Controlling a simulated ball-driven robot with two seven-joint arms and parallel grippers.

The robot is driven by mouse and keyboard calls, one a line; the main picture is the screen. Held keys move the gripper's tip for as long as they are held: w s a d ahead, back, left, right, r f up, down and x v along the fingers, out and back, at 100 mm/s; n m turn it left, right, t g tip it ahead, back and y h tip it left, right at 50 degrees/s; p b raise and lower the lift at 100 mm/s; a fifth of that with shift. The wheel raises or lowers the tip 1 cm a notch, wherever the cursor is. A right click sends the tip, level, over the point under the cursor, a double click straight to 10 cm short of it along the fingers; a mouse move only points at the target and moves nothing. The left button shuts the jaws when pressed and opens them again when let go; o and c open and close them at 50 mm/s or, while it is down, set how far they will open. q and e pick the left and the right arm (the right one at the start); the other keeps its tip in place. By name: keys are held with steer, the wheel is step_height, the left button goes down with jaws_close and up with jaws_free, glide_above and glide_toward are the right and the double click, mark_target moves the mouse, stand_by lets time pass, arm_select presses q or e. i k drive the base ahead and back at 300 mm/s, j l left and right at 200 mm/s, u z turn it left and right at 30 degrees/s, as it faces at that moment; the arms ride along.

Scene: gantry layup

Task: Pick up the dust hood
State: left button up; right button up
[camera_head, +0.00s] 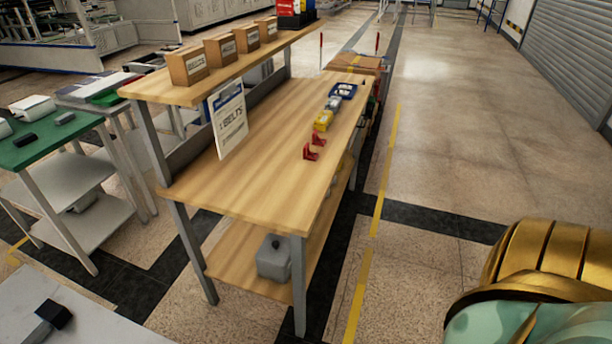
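I cannot tell for sure which thing is the dust hood. A grey box-like piece with a dark knob on top (274,258) stands on the lower shelf of the wooden workbench, near its front end. A white rounded piece (33,107) sits on the green-topped table at the left. Neither of my grippers is in view.
The wooden workbench (262,180) carries red brackets (313,148), a yellow bin (323,121) and a hanging sign (229,121). Boxes (188,65) line its raised shelf. The green table (45,143) stands left. Open floor (450,140) lies right.

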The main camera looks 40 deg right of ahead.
mark_target(273, 258)
steer(key=z, duration=1.1)
